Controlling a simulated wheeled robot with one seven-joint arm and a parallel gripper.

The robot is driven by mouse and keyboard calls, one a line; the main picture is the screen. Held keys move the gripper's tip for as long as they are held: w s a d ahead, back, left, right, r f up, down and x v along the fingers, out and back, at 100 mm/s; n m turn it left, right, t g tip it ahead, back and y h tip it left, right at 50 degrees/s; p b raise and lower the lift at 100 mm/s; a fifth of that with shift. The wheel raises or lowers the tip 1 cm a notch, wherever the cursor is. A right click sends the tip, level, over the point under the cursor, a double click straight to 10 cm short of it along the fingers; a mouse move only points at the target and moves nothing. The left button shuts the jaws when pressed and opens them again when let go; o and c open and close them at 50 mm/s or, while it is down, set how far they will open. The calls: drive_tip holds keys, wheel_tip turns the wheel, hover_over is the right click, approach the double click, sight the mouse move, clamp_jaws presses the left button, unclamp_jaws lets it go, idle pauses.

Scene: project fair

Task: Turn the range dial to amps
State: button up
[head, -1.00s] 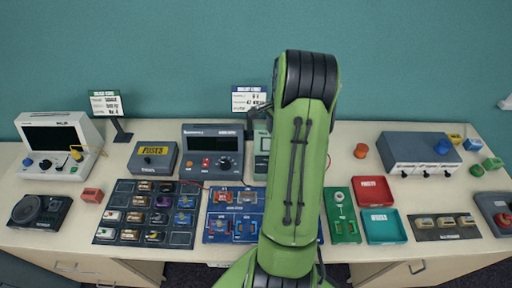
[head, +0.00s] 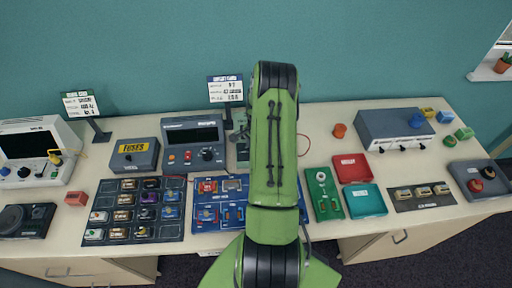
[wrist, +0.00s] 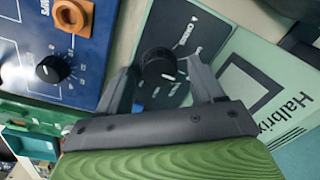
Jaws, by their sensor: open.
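The range dial (wrist: 158,68) is a round black knob on the dark panel of a pale green Halbrix meter (wrist: 285,100) in the wrist view. Small white lettering is printed on the panel around it, too small and slanted to read surely. My gripper (wrist: 160,80) is open, with one finger on each side of the dial; I cannot tell whether either finger touches it.
A blue panel (wrist: 55,45) with another black knob and an orange part lies beside the meter. In the head view, a grey bench meter (head: 193,143) with its own dial stands left. Red (head: 351,167) and teal (head: 380,200) trays lie to the right.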

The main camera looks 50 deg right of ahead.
drive_tip(key=c, duration=1.1)
drive_tip(key=shift+o, duration=0.2)
drive_tip(key=shift+m+b, duration=0.35)
drive_tip(key=shift+m, duration=0.05)
drive_tip(key=m+b, duration=0.2)
drive_tip(key=shift+f+m, duration=0.1)
drive_tip(key=shift+m, duration=0.3)
drive_tip(key=m+b, duration=0.2)
drive_tip(key=m, duration=0.1)
drive_tip(key=shift+m, duration=0.3)
drive_tip(key=m+b, duration=0.2)
drive_tip(key=m, duration=0.1)
drive_tip(key=shift+a, duration=0.1)
drive_tip(key=shift+m+g+b, duration=0.3)
drive_tip(key=shift+m+b, duration=0.55)
drive_tip(key=shift+m, duration=1.15)
drive_tip(key=shift+r, duration=0.2)
